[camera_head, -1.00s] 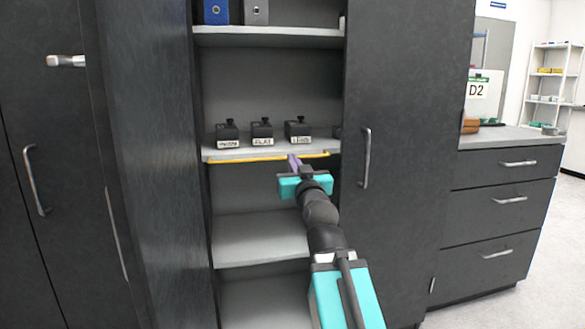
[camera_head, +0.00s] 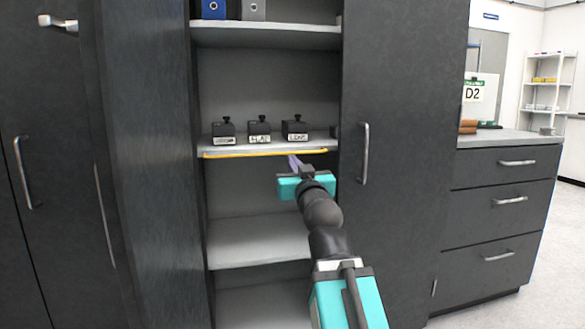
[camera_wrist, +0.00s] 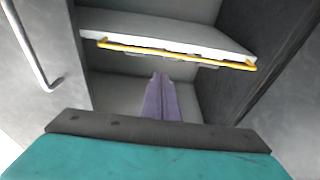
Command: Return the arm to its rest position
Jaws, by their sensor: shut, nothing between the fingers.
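My gripper (camera_head: 294,162) is in front of the open cabinet, just below the yellow-edged shelf (camera_head: 222,152) in the head view. Its purple fingers (camera_wrist: 161,98) show in the wrist view, pressed together with nothing between them. The arm reaches out from the lower right of the head view and is extended toward the cabinet. In the wrist view the yellow bar (camera_wrist: 170,52) on the shelf edge lies above and beyond the fingertips, apart from them.
Three black labelled boxes (camera_head: 260,132) stand on the shelf. A blue binder (camera_head: 213,9) and a grey one (camera_head: 253,9) stand above. Cabinet doors with handles (camera_head: 364,153) flank the opening. A drawer unit (camera_head: 505,205) stands right, with open floor beyond.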

